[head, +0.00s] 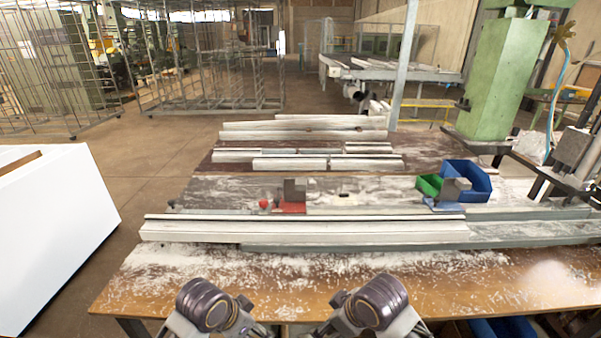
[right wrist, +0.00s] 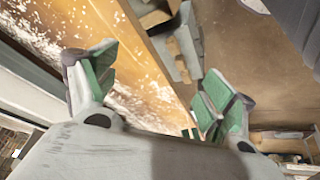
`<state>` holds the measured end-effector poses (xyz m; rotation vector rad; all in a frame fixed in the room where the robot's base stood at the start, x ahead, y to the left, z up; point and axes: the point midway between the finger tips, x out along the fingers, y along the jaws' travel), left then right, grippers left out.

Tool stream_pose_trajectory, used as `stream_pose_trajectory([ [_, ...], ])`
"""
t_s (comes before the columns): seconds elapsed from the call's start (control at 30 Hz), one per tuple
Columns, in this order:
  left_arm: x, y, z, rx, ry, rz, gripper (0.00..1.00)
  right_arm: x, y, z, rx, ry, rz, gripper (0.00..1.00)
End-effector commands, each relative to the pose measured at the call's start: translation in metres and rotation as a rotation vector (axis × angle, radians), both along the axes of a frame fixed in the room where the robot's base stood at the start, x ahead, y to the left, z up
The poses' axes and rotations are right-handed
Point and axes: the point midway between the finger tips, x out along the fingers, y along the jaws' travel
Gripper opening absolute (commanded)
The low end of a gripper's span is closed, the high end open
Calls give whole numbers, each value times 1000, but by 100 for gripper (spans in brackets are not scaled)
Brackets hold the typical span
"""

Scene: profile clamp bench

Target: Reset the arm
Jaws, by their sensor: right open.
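My right gripper (right wrist: 155,90) shows in the right wrist view with its two green-padded fingers spread wide. It is open, and nothing is between the fingers. Behind it are the wooden table edge with white shavings and the floor. In the head view, both of my arms reach in at the bottom edge, with dark round joints showing. Neither gripper can be made out there. My left gripper is not in view.
The wooden bench (head: 320,276) is strewn with white shavings. A long pale profile (head: 300,231) lies across it. Behind stand a red-based clamp (head: 293,207), a blue bin (head: 468,176) and a green bin (head: 428,186). A white box (head: 50,230) is at left.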

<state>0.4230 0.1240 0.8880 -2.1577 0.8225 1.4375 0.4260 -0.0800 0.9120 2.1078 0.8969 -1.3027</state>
Motion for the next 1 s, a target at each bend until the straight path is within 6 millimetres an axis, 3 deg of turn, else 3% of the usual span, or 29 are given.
stream_pose_trajectory([
  [1.0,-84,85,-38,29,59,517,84,-85,-124,-59,-3,117,-619,84],
])
